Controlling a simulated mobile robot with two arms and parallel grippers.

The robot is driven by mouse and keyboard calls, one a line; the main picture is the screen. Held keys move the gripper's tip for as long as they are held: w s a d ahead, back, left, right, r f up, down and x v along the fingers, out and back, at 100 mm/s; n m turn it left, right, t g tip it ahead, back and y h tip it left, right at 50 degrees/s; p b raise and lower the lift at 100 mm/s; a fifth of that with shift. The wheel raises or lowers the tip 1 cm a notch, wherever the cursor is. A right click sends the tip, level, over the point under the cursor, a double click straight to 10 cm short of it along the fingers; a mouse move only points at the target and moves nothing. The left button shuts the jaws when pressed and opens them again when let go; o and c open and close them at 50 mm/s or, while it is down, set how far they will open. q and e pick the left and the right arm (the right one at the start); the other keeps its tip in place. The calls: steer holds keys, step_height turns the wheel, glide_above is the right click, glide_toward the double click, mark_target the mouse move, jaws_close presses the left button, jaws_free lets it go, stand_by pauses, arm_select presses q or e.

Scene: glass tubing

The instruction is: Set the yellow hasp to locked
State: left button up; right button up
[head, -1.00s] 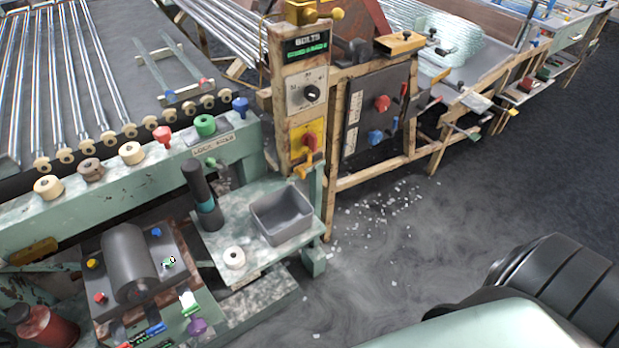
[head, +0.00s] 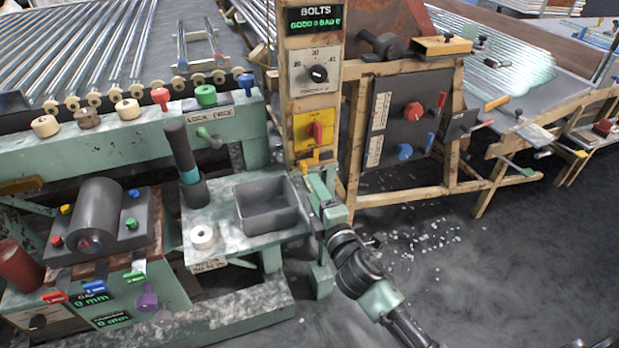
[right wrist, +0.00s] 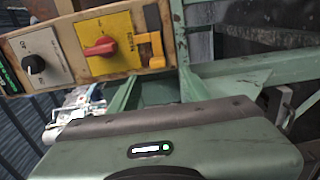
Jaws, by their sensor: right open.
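The yellow hasp (head: 318,161) is on the wooden post, just below the yellow switch panel (head: 310,133) with its red knob. In the right wrist view the hasp (right wrist: 151,49) is an L-shaped yellow piece beside the panel (right wrist: 109,43). My right gripper (head: 319,183) is open and empty, with its green fingers just below the hasp in the head view. I cannot tell whether a finger touches the hasp. In the right wrist view a green finger stands close to the right of the hasp. My left gripper is not in view.
A grey bin (head: 268,205) sits on the green shelf left of my right gripper. A dial panel (head: 316,73) and a BOLTS display (head: 314,18) are higher on the post. A dark control box (head: 408,115) stands to the right. The floor at lower right is clear except for glass bits.

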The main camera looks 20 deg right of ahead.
mark_target(305, 171)
steer(key=w, duration=0.7)
steer(key=shift+w+a+r+b, duration=0.1)
steer(key=shift+w+r+b, duration=0.05)
steer(key=shift+w+b, duration=0.2)
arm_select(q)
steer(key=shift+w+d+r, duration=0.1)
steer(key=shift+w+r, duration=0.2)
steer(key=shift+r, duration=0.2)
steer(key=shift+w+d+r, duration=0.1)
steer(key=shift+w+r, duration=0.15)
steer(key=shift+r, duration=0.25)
arm_select(e)
jaws_close()
